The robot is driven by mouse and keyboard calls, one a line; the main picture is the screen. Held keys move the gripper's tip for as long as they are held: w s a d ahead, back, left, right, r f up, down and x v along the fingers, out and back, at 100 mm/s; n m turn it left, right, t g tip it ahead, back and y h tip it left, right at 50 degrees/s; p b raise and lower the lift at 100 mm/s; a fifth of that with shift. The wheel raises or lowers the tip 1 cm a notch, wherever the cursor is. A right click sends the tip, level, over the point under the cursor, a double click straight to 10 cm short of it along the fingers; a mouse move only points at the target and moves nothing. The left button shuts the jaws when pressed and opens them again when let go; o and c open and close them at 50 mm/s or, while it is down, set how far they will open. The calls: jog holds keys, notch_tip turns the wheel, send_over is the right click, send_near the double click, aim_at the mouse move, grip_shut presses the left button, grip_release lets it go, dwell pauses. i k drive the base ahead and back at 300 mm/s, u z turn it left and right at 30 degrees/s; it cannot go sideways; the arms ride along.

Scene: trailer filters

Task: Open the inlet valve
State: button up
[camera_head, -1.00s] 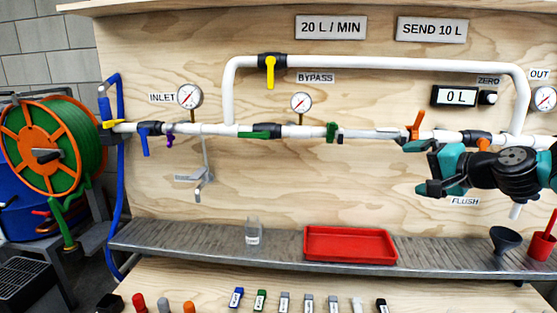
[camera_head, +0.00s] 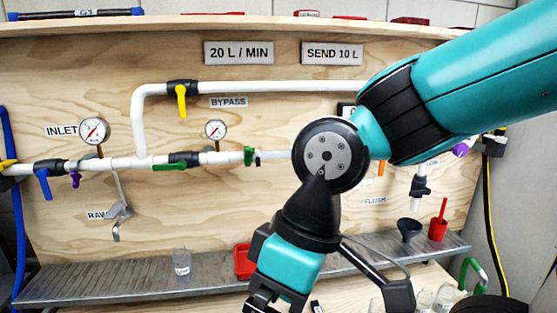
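The inlet valve (camera_head: 43,184) is on the white pipe at the far left, below and left of the INLET label (camera_head: 61,131). Its blue lever hangs down, across the line of the pipe. My gripper (camera_head: 272,304) points down at the bottom middle, far to the right of the inlet valve and apart from it. The bottom edge of the picture cuts off its fingertips, so I cannot tell how far apart they are. My arm comes in from the upper right and hides part of the pipe and the red tray (camera_head: 243,262).
A yellow bypass lever (camera_head: 182,100) hangs down, and a green lever (camera_head: 170,167) lies along the lower pipe. A pressure gauge (camera_head: 94,130) and a small purple handle (camera_head: 75,181) are near the inlet valve. A glass jar (camera_head: 181,262) stands on the grey shelf (camera_head: 100,281).

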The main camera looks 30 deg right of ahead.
aim_at(42, 175)
jog(key=z, duration=0.9)
jog(key=k, duration=0.45)
jog(key=u, duration=1)
jog(key=k, duration=0.9)
jog(key=u, duration=0.05)
jog(key=i, duration=0.5)
jog(key=z, duration=0.75)
jog(key=i, duration=0.65)
jog(key=u, duration=0.6)
jog(key=i, duration=0.7)
jog(key=u, duration=0.8)
